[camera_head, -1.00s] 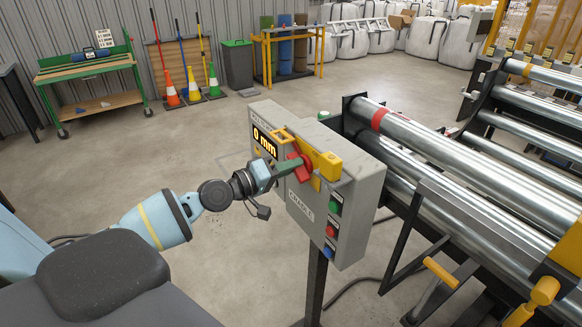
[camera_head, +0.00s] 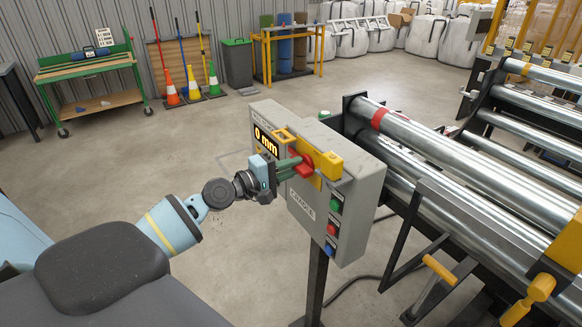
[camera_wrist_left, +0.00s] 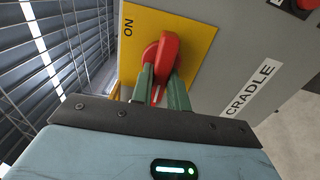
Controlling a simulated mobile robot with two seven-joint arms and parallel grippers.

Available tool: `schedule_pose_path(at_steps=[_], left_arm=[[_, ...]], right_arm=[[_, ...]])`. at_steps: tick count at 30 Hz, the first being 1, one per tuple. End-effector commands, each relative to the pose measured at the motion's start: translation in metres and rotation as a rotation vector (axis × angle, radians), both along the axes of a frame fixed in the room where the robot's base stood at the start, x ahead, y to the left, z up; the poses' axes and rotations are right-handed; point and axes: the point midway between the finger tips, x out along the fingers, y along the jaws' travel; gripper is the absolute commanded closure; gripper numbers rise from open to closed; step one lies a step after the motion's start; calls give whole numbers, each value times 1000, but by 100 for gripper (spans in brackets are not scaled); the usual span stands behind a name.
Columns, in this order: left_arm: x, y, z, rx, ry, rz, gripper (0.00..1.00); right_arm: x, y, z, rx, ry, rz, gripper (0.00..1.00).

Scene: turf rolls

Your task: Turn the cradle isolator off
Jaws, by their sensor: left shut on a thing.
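The cradle isolator is a red rotary handle (camera_head: 303,166) on a yellow plate (camera_head: 328,166), on the front of the grey box labelled CRADLE (camera_head: 359,215). My left gripper (camera_head: 292,168) reaches it from the left, and its green fingers are shut on the red handle. In the left wrist view the handle (camera_wrist_left: 168,58) stands between the two fingertips (camera_wrist_left: 162,80), which hide its lower part. The word ON shows at the upper left of the yellow plate (camera_wrist_left: 200,38). An OFF mark is not visible. My right gripper is not in view.
Green (camera_head: 336,205), red (camera_head: 332,229) and blue (camera_head: 329,250) buttons sit on the box below the isolator. A "0 mm" display (camera_head: 265,141) is close behind my gripper. Steel rollers (camera_head: 450,160) lie to the right.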

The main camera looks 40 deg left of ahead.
Motion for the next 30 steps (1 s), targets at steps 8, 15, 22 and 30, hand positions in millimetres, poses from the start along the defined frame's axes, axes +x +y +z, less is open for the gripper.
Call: schedule_pose_path(at_steps=[8,15,22,30], left_arm=[[0,0,0,-9,3,1,100],[0,0,0,-8,2,1,67],[0,0,0,-7,2,0,62],[-11,5,-3,-6,6,1,62]], right_arm=[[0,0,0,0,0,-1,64],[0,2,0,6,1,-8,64],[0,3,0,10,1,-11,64],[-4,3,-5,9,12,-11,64]])
